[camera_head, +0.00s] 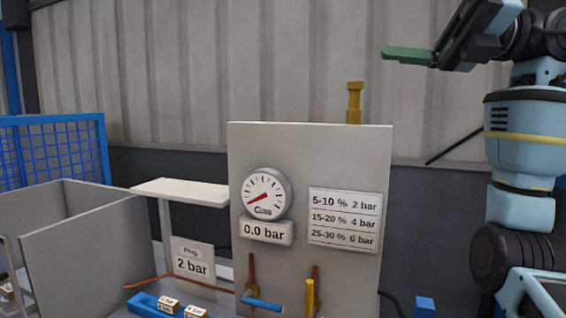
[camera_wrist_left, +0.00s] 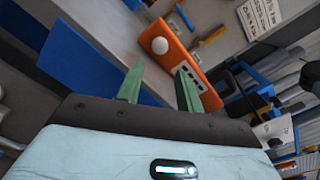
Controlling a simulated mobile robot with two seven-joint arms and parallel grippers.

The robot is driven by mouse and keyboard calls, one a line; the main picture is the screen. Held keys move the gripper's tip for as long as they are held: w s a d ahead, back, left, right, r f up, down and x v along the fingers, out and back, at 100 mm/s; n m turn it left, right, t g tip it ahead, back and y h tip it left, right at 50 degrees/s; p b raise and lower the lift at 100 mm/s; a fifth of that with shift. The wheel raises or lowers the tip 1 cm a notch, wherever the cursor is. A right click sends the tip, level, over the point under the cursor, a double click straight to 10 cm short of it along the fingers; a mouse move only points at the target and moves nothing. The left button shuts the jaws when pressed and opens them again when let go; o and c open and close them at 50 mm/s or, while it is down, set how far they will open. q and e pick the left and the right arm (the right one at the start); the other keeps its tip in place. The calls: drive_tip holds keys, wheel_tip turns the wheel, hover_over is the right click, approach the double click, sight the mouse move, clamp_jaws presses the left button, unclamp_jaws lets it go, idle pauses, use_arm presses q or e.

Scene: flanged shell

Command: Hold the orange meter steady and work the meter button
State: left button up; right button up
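The orange meter (camera_wrist_left: 182,62) shows in the left wrist view, tilted, just beyond my left gripper. It has a round white button (camera_wrist_left: 160,46) near its upper end and small pale marks lower down. My left gripper (camera_wrist_left: 160,72) is open, its two green fingers apart. The right-hand finger overlaps the meter's lower edge in the picture; I cannot tell whether they touch. My right gripper (camera_head: 388,53) is raised at the upper right of the head view. Its green finger is seen side-on. The meter and left gripper are not seen in the head view.
A grey panel (camera_head: 310,145) carries a round gauge (camera_head: 266,193), a "0.0 bar" label (camera_head: 266,231) and a pressure chart (camera_head: 344,220). A blue handle (camera_head: 262,304) and yellow handle (camera_head: 310,296) stand below. A grey bin (camera_head: 85,240) and small white shelf (camera_head: 180,190) are left.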

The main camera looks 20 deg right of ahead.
drive_tip(key=w+a+f+g+h, duration=0.1)
drive_tip(key=w+a+f+h, duration=0.2)
drive_tip(key=w+a+f, duration=0.45)
drive_tip(key=w+a+f+g+h, duration=0.2)
drive_tip(key=a+f+h, duration=0.15)
drive_tip(key=f, duration=0.65)
drive_tip(key=w+a+f+g+h, duration=0.1)
drive_tip(key=w+a+f+h, duration=0.1)
drive_tip(key=w+a+f, duration=0.5)
drive_tip(key=s+f+n+g+h, duration=0.1)
drive_tip(key=s+f+h, duration=0.1)
drive_tip(key=f, duration=0.8)
drive_tip(key=s+a+f+n+g+h, duration=0.1)
drive_tip(key=s+f+h, duration=0.1)
drive_tip(key=f, duration=0.9)
drive_tip(key=s+f+n+g+h, duration=0.1)
drive_tip(key=f+h, duration=0.3)
drive_tip(key=f, duration=0.7)
drive_tip(key=shift+s+a+f+n+g, duration=0.25)
drive_tip(key=shift+s+a+n+g, duration=0.1)
drive_tip(key=shift+s+g, duration=0.3)
drive_tip(key=shift+s+f, duration=0.1)
drive_tip(key=shift+f, duration=3.95)
